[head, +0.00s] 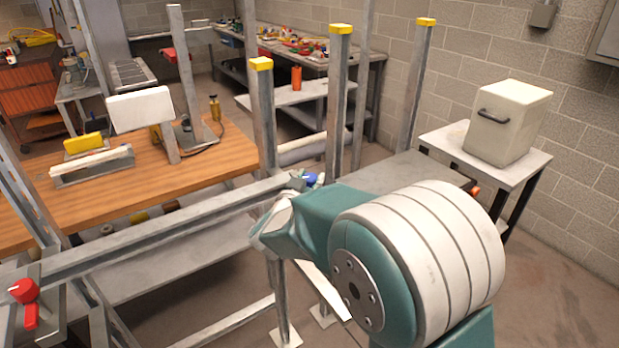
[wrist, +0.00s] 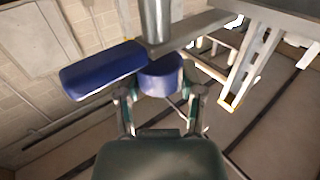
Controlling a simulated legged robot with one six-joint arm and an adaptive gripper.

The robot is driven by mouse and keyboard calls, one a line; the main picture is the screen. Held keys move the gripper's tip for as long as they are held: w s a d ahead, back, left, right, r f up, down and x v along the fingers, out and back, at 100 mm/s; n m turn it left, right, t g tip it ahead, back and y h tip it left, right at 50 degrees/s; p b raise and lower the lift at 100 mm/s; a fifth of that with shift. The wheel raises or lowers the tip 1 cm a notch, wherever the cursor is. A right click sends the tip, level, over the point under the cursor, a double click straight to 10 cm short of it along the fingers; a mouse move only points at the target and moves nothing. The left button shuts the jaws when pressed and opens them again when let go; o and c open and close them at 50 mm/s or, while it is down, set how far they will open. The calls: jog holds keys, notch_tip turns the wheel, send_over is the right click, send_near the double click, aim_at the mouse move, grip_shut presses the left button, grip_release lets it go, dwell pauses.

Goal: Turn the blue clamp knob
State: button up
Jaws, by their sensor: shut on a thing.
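The blue clamp knob has a round hub (wrist: 161,76) and a long blue lever (wrist: 103,70) that points left in the wrist view. My gripper (wrist: 160,92) has one finger on each side of the round hub and is shut on it. A metal post rises just behind the hub. In the head view, a small bit of the blue knob (head: 313,179) shows past my arm, at the end of the grey rail. My arm hides most of the knob and the fingers there.
A grey metal rail (head: 150,228) runs left from the knob to a red-handled clamp (head: 24,292). Upright posts with yellow caps (head: 340,29) stand close behind my gripper. A wooden bench (head: 200,165) is at the left, and a white box (head: 508,122) sits on a stand at the right.

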jog(key=shift+n+y, duration=0.3)
jog(key=n+y, duration=0.2)
jog(key=y, duration=0.1)
jog(key=n+t+y, duration=0.1)
jog(key=n+y, duration=0.1)
jog(key=y, duration=0.1)
jog(key=shift+d+y, duration=0.1)
jog(key=shift+y, duration=0.2)
jog(key=shift+r+n+g+y, duration=0.1)
jog(key=shift+n+g+y, duration=0.15)
jog(key=shift+n+y, duration=0.85)
jog(key=shift+n+g+y, duration=0.25)
jog(key=shift+n+y, duration=0.35)
jog(key=shift+y, duration=1.2)
jog(key=shift+w, duration=0.1)
jog(key=o, duration=1.2)
jog(key=v, duration=1.1)
jog(key=shift+s, duration=0.45)
